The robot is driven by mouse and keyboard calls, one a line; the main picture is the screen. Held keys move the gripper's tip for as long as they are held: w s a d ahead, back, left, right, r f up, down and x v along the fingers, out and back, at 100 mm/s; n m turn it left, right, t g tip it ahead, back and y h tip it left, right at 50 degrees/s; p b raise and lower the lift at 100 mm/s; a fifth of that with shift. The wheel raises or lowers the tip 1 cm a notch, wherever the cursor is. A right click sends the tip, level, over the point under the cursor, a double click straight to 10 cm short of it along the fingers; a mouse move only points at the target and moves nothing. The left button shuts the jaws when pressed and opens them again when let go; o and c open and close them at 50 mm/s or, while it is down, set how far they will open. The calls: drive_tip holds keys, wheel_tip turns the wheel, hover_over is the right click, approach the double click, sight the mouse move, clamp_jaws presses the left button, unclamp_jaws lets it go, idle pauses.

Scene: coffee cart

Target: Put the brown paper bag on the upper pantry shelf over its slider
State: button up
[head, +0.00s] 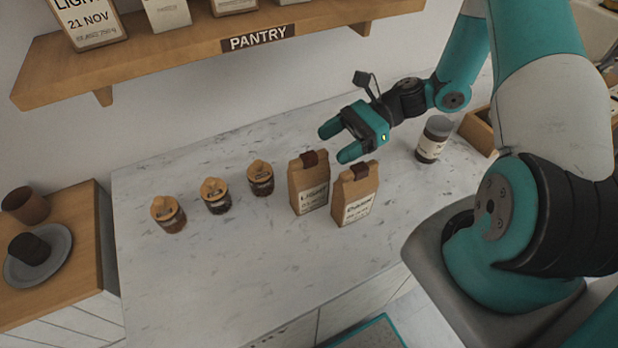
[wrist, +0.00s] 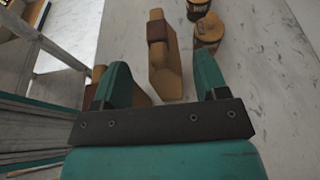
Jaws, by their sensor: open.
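Two brown paper bags stand upright on the marble counter, a left one (head: 309,190) and a right one (head: 355,200), each with a folded dark brown top and a white label. My gripper (head: 340,141) is open and empty, just behind and above the bags. In the wrist view my gripper (wrist: 163,82) has one bag (wrist: 165,68) ahead between its fingers, not held. The left finger partly hides another brown shape, probably the other bag. The upper pantry shelf (head: 175,41) is on the wall at upper left. I cannot make out a slider.
Several labelled packages, including one at the left (head: 88,22), stand on the shelf. Three cork-topped jars (head: 214,197) stand left of the bags. The front counter is clear.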

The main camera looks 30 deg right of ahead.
sight(313, 159)
drive_tip(key=p+x, duration=0.3)
drive_tip(key=x, duration=0.2)
drive_tip(key=shift+s+a+f, duration=0.15)
drive_tip(key=shift+a+f, duration=0.1)
drive_tip(key=shift+a, duration=0.05)
drive_tip(key=shift+a+f, duration=0.1)
drive_tip(key=shift+f, duration=0.05)
clamp_jaws()
